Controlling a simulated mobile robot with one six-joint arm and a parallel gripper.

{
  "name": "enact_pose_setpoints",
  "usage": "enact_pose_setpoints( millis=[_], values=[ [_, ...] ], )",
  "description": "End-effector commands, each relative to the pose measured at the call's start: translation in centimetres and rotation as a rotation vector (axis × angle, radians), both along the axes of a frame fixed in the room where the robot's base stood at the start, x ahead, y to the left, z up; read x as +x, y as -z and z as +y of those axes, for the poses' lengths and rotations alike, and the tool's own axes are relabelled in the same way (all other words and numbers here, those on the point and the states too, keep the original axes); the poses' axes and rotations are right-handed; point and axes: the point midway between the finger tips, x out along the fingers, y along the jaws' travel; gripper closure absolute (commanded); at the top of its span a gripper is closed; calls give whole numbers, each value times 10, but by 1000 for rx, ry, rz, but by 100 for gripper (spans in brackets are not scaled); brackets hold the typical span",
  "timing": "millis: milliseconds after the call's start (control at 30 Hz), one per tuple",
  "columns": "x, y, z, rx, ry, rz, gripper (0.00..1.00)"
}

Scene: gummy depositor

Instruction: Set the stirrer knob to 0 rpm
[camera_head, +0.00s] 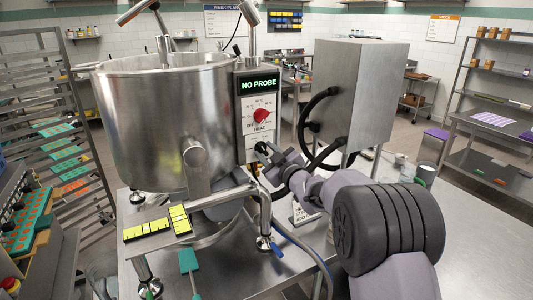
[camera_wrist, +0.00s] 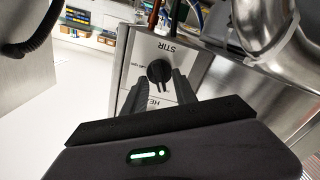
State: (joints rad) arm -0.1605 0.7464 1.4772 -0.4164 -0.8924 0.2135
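The stirrer knob (camera_wrist: 158,72) is black and sits on a pale panel marked STIR in the wrist view. Its pointer mark and the small scale print are too small to read. My gripper (camera_wrist: 162,80) has its two dark fingers apart, one on each side of the knob's near edge; a gap shows between fingers and knob, and no contact is clear. In the head view my gripper (camera_head: 266,152) is at the lower part of the control panel (camera_head: 244,120), below the red HEAT knob (camera_head: 262,116), and mostly hides the stirrer knob.
A large steel kettle (camera_head: 165,125) stands left of the panel. The display (camera_head: 258,84) reads NO PROBE. A yellow-marked plate (camera_head: 158,224) lies in front.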

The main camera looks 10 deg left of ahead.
Motion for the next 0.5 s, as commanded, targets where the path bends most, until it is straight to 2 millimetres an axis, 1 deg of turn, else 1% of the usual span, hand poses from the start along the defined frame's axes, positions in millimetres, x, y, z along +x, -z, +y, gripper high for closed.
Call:
enact_pose_setpoints(
  millis=[133, 167, 300, 333, 500],
  values=[
    [0, 0, 0, 0, 0, 0, 66],
    [0, 0, 0, 0, 0, 0, 70],
    [0, 0, 0, 0, 0, 0, 98],
    [0, 0, 0, 0, 0, 0, 100],
    [0, 0, 0, 0, 0, 0, 100]
  ],
)
